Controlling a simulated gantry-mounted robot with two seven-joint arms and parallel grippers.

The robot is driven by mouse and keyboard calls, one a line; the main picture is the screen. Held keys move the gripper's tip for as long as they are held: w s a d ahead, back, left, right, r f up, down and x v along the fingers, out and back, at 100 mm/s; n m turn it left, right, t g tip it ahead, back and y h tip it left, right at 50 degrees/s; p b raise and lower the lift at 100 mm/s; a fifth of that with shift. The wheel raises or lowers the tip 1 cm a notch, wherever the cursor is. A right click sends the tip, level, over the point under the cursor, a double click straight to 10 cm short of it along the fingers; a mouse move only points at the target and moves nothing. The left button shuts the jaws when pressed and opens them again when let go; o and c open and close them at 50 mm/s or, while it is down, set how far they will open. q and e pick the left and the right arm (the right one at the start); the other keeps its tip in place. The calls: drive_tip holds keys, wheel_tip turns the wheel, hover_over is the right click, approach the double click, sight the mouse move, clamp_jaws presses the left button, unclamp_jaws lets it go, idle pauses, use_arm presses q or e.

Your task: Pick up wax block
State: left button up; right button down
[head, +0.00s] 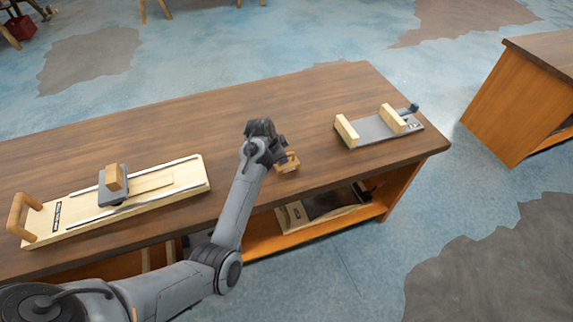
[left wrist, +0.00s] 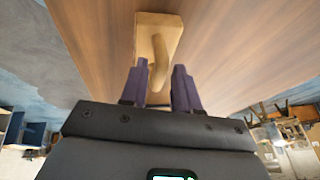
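A small pale tan block (head: 288,162) with a curved handle lies on the table near its front edge; no label shows whether it is the wax block. In the left wrist view the block (left wrist: 151,22) lies ahead of the fingers, its curved handle (left wrist: 159,55) pointing toward my gripper. My left gripper (head: 279,146) is right above and beside the block, partly hiding it in the head view. Its two purple fingers (left wrist: 160,78) are apart, with the handle's near end between their tips; contact cannot be told. My right gripper is not in view.
A long board (head: 75,228) with rails, a loop handle and a brown block (head: 115,178) on a grey carriage is at the left. A grey fixture (head: 372,130) with two pale wooden jaws is at the right. The tabletop (head: 250,102) behind my gripper is clear.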

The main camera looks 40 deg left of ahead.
use_arm(q)
drive_tip(key=shift+x, duration=1.1)
drive_tip(key=shift+c, duration=0.3)
clamp_jaws()
drive_tip(key=shift+r, duration=0.1)
